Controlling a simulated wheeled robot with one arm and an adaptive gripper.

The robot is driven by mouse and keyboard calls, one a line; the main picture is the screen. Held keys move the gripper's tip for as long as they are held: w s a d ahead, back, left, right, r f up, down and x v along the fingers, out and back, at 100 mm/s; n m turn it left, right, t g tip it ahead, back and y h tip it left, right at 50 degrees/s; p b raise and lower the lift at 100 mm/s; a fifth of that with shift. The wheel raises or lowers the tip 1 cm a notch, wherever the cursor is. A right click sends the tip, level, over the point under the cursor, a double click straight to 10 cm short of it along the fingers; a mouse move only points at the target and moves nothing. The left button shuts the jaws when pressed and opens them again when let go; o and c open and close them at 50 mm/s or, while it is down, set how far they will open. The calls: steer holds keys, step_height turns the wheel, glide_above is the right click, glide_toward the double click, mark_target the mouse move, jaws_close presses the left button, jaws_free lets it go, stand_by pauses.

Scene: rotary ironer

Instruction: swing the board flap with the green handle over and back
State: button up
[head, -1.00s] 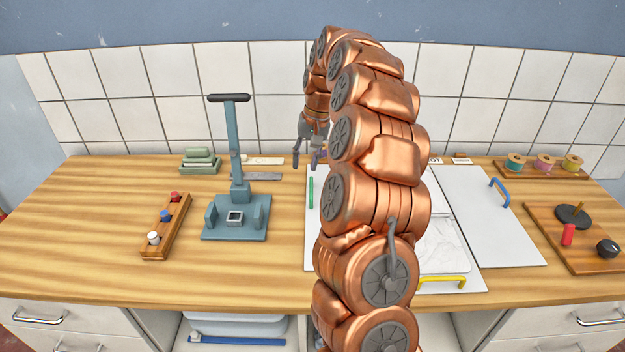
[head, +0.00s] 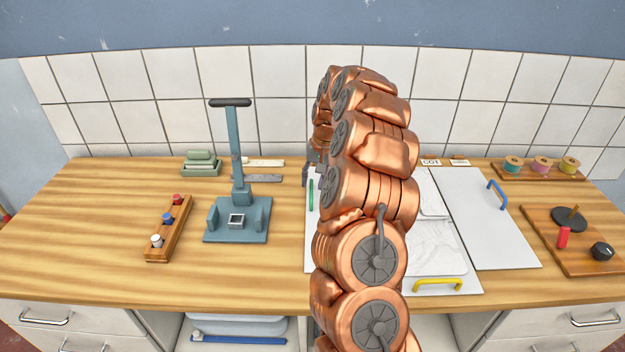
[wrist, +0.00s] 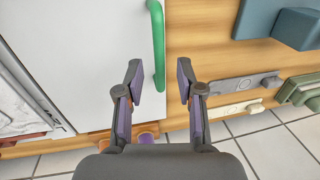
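The white board flap (head: 316,245) with the green handle (head: 311,194) lies flat on the counter, mostly hidden behind my arm in the head view. In the wrist view the flap (wrist: 95,45) fills the upper left, and its green handle (wrist: 157,40) runs along its right edge. My gripper (wrist: 159,80) is open, with nothing gripped. In that view the handle's lower end shows between the two fingertips; I cannot tell how far below them it is. In the head view my gripper (head: 308,172) is partly hidden by my arm.
White cloth (head: 436,240) lies on the middle board beside a yellow handle (head: 438,281). A board with a blue handle (head: 497,193) is to the right. A blue-grey press (head: 237,205) stands left of the flap, with clear counter between. Thread spools (head: 541,165) stand at the back right.

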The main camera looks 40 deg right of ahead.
steer(key=shift+a+f, duration=0.15)
steer(key=shift+f, duration=0.35)
jaws_close()
stand_by(0.4)
